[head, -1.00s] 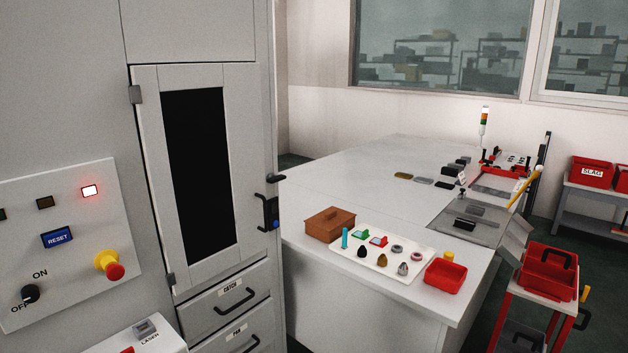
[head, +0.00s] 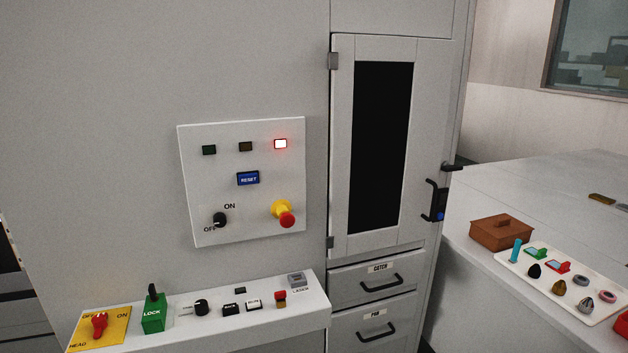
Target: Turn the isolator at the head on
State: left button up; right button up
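The isolator is a red rotary handle (head: 99,325) on a yellow plate (head: 118,322) at the lower left of the head view. The plate is marked OFF at its left, ON at its right and HEAD at its lower left corner. The handle stands roughly upright; which mark it points to I cannot tell for sure. A green block marked LOCK (head: 153,318) with a dark shackle stands just right of the plate. Neither of my grippers is in view.
The console (head: 312,311) also carries a black knob (head: 202,307), small buttons and a LASER switch (head: 297,281). Above it, a wall panel (head: 200,171) has a lit red lamp (head: 280,144), a RESET button (head: 248,178), an ON/OFF knob (head: 220,220) and a red-and-yellow stop button (head: 286,218).

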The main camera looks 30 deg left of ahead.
aim_at(99, 323)
jog(key=u, duration=1.25)
